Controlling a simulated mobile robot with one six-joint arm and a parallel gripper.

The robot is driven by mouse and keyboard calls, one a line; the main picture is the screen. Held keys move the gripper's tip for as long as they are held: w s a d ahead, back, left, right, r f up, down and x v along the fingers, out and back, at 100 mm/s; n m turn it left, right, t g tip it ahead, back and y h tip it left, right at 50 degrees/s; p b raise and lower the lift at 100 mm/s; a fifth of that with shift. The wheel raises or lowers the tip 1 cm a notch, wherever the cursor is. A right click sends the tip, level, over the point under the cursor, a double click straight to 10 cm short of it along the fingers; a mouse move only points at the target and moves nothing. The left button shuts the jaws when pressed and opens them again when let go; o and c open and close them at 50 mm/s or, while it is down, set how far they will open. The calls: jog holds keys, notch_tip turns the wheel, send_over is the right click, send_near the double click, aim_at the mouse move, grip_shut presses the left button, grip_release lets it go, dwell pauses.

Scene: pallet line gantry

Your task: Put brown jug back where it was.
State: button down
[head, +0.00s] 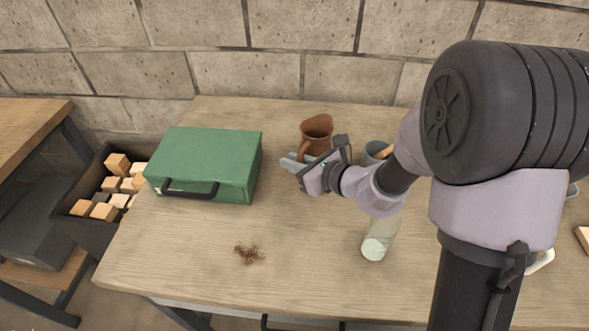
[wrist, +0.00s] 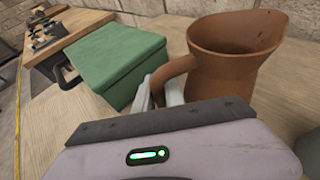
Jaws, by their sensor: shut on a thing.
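The brown jug (head: 316,130) stands upright toward the back of the wooden table, right of the green case. It also shows large in the wrist view (wrist: 232,62), with its open mouth up and its handle toward the left. My gripper (head: 296,160) is at the jug's handle side. In the wrist view my gripper's fingers (wrist: 160,95) are shut on the handle. I cannot tell whether the jug's base touches the table; the base is hidden behind my gripper in both views.
A green case (head: 208,158) lies left of the jug. A grey-blue cup (head: 373,152) stands to the right, partly behind my arm. A pale green bottle or glass (head: 376,246) is nearer the front. Brown crumbs (head: 249,254) lie front-left. A dark bin (head: 86,222) of wooden blocks stands beyond the table's left edge.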

jog(key=shift+w+f, duration=0.1)
jog(key=shift+f, duration=0.6)
jog(key=shift+r, duration=0.2)
jog(key=shift+f, duration=0.1)
jog(key=c, duration=1.8)
grip_release()
jog(key=shift+f, duration=0.1)
jog(key=o, duration=0.4)
